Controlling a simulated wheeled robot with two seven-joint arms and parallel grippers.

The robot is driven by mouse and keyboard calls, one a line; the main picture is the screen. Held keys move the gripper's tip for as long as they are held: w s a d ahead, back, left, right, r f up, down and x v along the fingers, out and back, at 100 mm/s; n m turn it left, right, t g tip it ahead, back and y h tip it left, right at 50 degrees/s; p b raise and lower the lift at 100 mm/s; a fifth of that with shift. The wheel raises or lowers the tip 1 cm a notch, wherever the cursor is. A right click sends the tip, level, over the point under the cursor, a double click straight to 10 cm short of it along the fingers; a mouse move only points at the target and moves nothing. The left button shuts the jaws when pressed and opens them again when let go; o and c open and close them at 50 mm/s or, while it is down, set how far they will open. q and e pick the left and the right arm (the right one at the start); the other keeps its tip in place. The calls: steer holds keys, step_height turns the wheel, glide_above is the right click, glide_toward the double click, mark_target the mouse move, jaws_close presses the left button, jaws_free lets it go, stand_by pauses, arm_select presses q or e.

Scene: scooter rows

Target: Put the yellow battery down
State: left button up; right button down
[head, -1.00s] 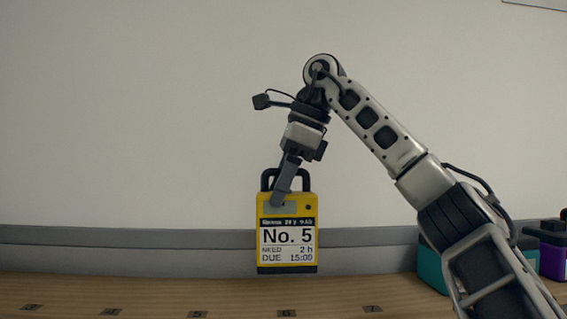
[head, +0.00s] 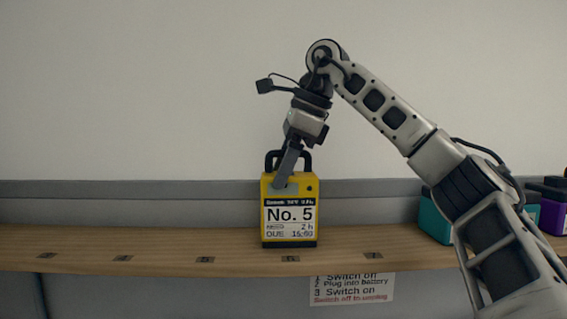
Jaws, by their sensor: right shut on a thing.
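The yellow battery (head: 290,190) is upright, with a black handle on top and a label reading "No. 5", "2 h" and "DUE 15:00". My right gripper (head: 284,184) reaches down from above and is shut on the battery at its handle, with a finger in front of the yellow face. My left gripper is not in view.
A teal battery (head: 433,222) and a purple battery (head: 553,216) stand at the shelf's right, partly behind my right arm. Numbered marks run along the shelf's front. A printed notice (head: 352,289) hangs below its edge. The shelf's left side is clear.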

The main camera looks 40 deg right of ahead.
steer(key=shift+c, duration=2.4)
jaws_free()
steer(key=shift+s, duration=0.1)
steer(key=shift+r, duration=0.1)
steer(key=v, duration=1.2)
